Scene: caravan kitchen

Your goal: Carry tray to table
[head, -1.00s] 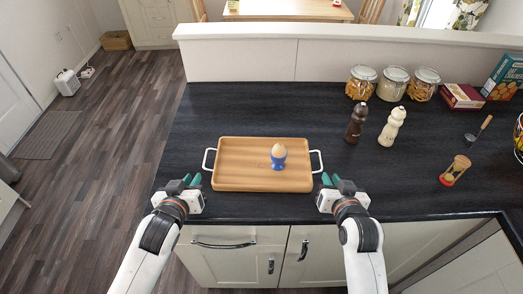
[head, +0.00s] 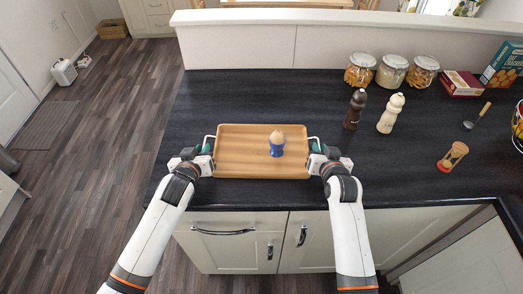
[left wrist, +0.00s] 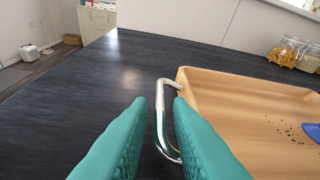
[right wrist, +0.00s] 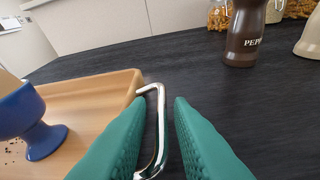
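The wooden tray (head: 240,160) lies on the dark counter, with a metal handle at each short end. A blue egg cup (head: 276,150) with an egg (head: 277,137) stands upright on it, right of the middle. My left gripper (head: 206,150) is at the left handle (left wrist: 159,120); in the left wrist view its green fingers are apart, with the handle between them. My right gripper (head: 315,148) is at the right handle (right wrist: 161,120); its fingers are apart too, with the handle between them. Dark crumbs show on the tray in the left wrist view.
A brown pepper mill (head: 355,109) and a cream mill (head: 391,113) stand right of the tray.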

